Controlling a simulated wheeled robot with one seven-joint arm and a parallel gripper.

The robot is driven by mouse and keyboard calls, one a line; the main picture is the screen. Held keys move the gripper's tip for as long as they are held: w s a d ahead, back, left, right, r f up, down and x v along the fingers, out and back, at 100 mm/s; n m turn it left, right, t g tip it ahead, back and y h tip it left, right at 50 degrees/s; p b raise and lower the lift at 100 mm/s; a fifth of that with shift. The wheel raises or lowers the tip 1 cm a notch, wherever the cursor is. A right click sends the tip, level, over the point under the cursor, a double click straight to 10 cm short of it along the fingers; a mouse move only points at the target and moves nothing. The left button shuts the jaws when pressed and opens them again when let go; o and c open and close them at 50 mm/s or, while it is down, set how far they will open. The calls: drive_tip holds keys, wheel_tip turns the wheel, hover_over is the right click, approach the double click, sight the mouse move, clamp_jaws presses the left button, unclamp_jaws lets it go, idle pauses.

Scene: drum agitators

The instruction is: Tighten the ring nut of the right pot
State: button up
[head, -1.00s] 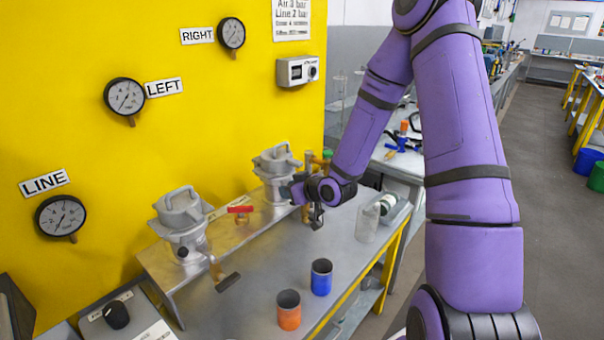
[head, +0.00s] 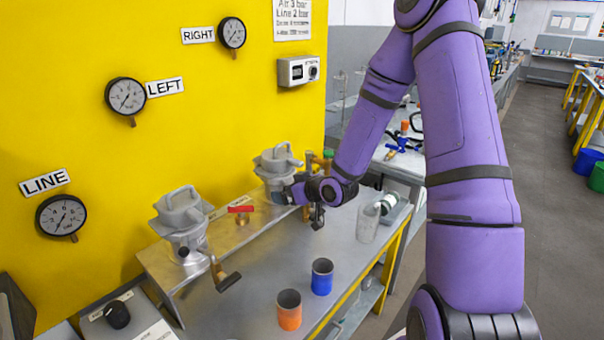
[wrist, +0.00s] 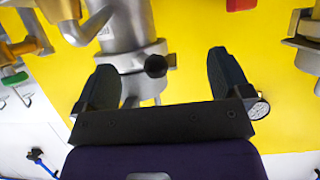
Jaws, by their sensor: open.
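The right pot (head: 277,160) is a grey metal vessel with a handled lid, standing on the metal shelf by the yellow panel. In the wrist view its metal body and collar (wrist: 128,50) fill the upper middle, with a dark knob (wrist: 155,66) on the front. My gripper (head: 290,192) is at the pot's lower front, at the end of my purple arm. In the wrist view my gripper (wrist: 166,62) is open, with one dark finger on each side of the collar and knob. I cannot tell whether either finger touches.
The left pot (head: 184,215) stands nearer on the shelf, with a crank handle (head: 228,281). A red-handled valve (head: 241,210) sits between the pots.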

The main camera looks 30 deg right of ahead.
drive_tip(key=v, duration=0.6)
drive_tip(key=shift+s, duration=0.15)
